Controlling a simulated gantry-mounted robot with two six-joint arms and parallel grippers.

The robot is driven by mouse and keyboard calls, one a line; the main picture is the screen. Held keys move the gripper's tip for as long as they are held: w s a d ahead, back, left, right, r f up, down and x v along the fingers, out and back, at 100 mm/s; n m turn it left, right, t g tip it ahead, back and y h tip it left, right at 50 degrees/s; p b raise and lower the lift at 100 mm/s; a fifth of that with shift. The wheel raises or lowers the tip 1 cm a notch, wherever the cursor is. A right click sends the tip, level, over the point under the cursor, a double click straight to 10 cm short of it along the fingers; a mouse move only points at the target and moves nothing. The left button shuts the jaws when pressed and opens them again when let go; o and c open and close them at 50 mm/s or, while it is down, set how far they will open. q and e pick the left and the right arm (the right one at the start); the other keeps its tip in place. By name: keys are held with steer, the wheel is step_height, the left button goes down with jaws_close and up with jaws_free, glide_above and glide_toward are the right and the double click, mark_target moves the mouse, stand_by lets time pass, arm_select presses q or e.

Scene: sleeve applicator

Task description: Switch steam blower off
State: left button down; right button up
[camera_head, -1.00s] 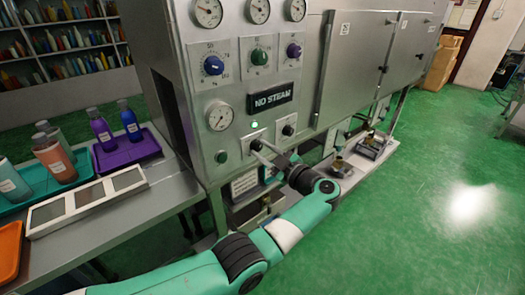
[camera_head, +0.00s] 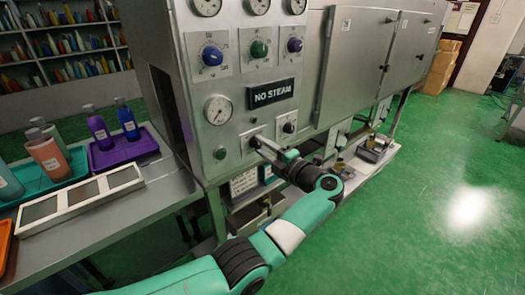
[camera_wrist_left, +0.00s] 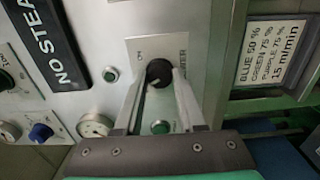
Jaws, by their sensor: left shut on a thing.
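The blower switch is a black knob (camera_wrist_left: 159,72) on a pale plate (camera_wrist_left: 136,48) whose partly hidden lettering ends in "OWER". My left gripper (camera_head: 257,145) is shut on this knob at the lower part of the control panel; in the left wrist view its two fingers (camera_wrist_left: 160,84) lie on either side of the knob. In the head view the fingers mostly cover the knob. The small indicator (camera_wrist_left: 110,74) beside the plate looks dark green and unlit. A display (camera_head: 271,94) reads "NO STEAM". My right gripper is not in view.
A second black knob (camera_head: 289,127) sits just right of the gripper. A green button (camera_head: 220,153) and a gauge (camera_head: 218,110) are to its left. Bottles in trays stand on the steel table (camera_head: 170,186) at left. The green floor at right has free room.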

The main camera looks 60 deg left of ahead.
arm_select(q)
steer(key=shift+n+b, duration=0.7)
steer(key=shift+n, duration=1.2)
steer(key=c, duration=0.5)
jaws_free()
